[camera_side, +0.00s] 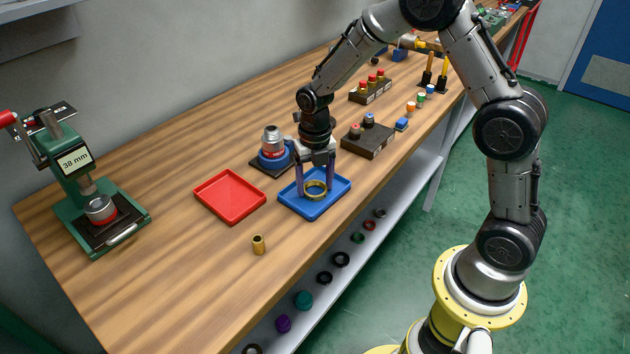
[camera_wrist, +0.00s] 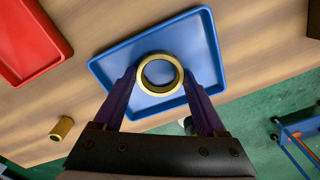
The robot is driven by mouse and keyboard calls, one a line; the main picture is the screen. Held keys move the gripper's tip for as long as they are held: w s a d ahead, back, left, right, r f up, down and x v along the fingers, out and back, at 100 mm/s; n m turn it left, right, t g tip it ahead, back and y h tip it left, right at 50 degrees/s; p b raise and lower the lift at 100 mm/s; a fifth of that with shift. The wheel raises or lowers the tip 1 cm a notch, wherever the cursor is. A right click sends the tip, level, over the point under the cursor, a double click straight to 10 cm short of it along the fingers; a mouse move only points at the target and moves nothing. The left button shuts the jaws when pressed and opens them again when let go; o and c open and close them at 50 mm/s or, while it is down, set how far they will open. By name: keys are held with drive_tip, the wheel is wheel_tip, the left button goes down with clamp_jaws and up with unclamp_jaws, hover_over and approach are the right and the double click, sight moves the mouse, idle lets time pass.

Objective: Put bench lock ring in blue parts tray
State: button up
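The bench lock ring, a brass-coloured ring (camera_side: 316,189), is inside the outline of the blue parts tray (camera_side: 287,200), near its middle. In the wrist view the ring (camera_wrist: 160,90) shows its round opening over the tray (camera_wrist: 207,55). My gripper (camera_side: 316,186) points down over the tray, one finger on each side of the ring. In the wrist view the fingertips (camera_wrist: 160,74) appear to touch the ring's outer sides, so it looks shut on the ring. Whether the ring rests on the tray floor or hangs just above it is hard to tell.
An empty red tray (camera_side: 230,195) lies left of the blue tray. A blue-based fixture (camera_side: 272,153) is behind, and a dark block with parts (camera_side: 368,139) is to the right. A green press (camera_side: 85,185) stands far left.

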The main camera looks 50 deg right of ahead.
drive_tip(key=o, duration=0.4)
drive_tip(key=shift+r, duration=0.1)
drive_tip(key=s+r+m+t, duration=0.1)
drive_tip(key=s+r+m, duration=0.25)
drive_tip(key=r, duration=0.55)
drive_tip(key=s+r+m+t, duration=0.15)
drive_tip(key=r+m, duration=0.25)
drive_tip(key=r, duration=0.5)
drive_tip(key=s+a+r+m+t, duration=0.2)
drive_tip(key=s+m+t, duration=0.1)
drive_tip(key=s+m, duration=1.5)
drive_tip(key=shift+s+m, duration=0.4)
drive_tip(key=shift+m, duration=1.65)
